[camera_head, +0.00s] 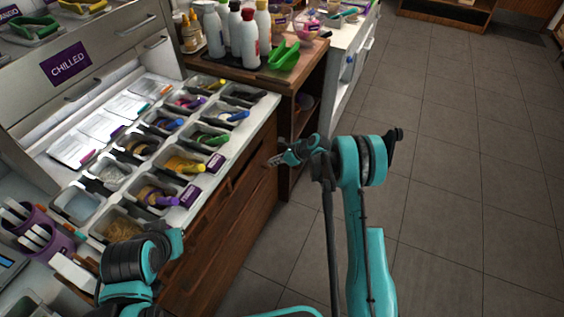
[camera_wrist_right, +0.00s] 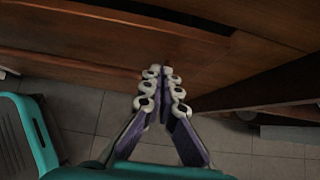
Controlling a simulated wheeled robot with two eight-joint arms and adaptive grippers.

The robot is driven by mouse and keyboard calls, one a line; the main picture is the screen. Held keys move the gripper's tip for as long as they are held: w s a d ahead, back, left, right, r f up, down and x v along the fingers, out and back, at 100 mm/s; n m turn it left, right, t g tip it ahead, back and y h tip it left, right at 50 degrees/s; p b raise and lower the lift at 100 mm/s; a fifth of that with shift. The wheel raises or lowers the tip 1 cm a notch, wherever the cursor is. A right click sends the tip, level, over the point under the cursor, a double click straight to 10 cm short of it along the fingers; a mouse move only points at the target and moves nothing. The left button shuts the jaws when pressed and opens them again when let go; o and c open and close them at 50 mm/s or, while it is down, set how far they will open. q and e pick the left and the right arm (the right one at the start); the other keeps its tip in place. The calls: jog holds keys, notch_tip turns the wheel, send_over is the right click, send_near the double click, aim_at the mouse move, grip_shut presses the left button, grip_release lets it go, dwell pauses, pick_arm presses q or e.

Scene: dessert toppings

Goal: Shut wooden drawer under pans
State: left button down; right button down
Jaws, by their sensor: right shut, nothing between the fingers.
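The wooden drawer front (camera_head: 245,199) is in the brown cabinet under the counter of topping pans. In the right wrist view, wooden fronts (camera_wrist_right: 100,52) span the top, with a ledge-like edge above; how far the drawer stands out is hard to tell. My right gripper (camera_head: 272,162) is at the cabinet's front near its far right end. In the right wrist view its fingers (camera_wrist_right: 160,73) are shut together and empty, with tips at or very near the wood; contact is unclear. My left arm shows at the lower left, but its gripper fingers are not visible.
Topping pans (camera_head: 124,221) with colored scoops fill the counter above. A wooden side stand (camera_head: 300,85) with bottles (camera_head: 249,40) and a green scoop (camera_head: 284,56) adjoins the far end. Purple cups (camera_head: 45,245) stand at left. The tiled floor (camera_head: 470,170) at right is clear.

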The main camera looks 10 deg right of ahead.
aim_at(257, 156)
jog(key=w+a, duration=0.1)
jog(key=w+a+b, duration=0.1)
jog(key=a, duration=0.1)
jog(key=shift+w, duration=0.1)
jog(key=shift+a+r, duration=0.1)
jog(key=w+a, duration=0.2)
jog(key=a, duration=0.1)
dwell(0.4)
jog(key=shift+w+r, duration=0.1)
jog(key=shift+d, duration=0.15)
